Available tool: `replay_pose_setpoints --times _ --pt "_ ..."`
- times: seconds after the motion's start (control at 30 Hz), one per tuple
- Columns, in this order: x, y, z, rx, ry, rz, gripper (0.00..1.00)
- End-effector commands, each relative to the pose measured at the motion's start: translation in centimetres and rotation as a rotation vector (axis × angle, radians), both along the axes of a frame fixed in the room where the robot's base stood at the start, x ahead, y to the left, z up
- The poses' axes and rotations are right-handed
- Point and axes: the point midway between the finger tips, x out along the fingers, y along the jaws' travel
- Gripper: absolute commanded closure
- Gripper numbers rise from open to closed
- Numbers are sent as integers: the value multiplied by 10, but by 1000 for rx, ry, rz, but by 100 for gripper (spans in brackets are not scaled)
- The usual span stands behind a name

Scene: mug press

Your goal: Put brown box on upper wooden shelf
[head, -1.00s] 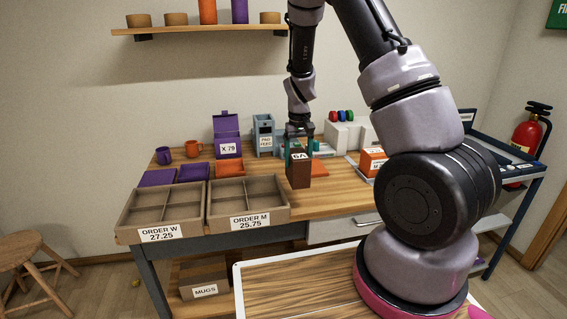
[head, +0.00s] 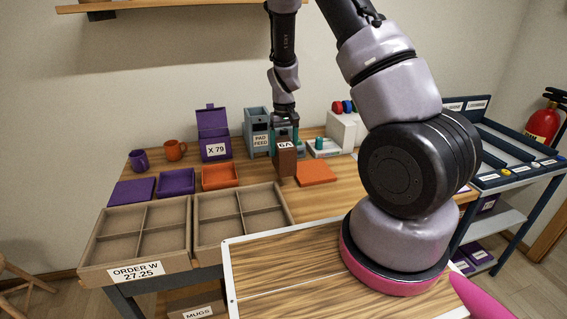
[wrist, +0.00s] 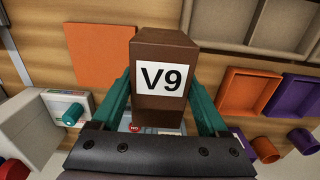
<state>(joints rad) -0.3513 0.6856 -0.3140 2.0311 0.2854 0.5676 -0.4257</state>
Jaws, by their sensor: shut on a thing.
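The brown box (head: 286,162) is held upright by my gripper (head: 286,148), above the workbench, between the blue-grey pad feeder and the flat orange square. In the wrist view the brown box (wrist: 161,60) sits between the two teal fingers of my gripper (wrist: 160,88), which press on its sides. Its white label reads V9 there. The upper wooden shelf (head: 160,6) on the wall shows only its lower edge at the top left of the head view. Its top and whatever stands on it are out of frame.
Cardboard order trays (head: 135,262) with empty compartments stand at the bench's front left. Behind them are purple and orange trays (head: 221,178), two mugs, a purple X 79 box (head: 213,150) and the pad feeder (head: 258,140). An orange square (head: 316,173) lies right of the held box.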

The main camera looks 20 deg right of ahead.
Motion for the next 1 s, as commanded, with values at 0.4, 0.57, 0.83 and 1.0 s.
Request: replay_pose_setpoints --times 0.4,0.57,0.83,1.0 --pt "0 -1 -48 -1 0 -2 100" --pt "1 -1 -60 0 -3 -1 100" --pt "1 -1 -61 0 -2 -1 100" --pt "1 -1 -62 0 -2 -1 0"
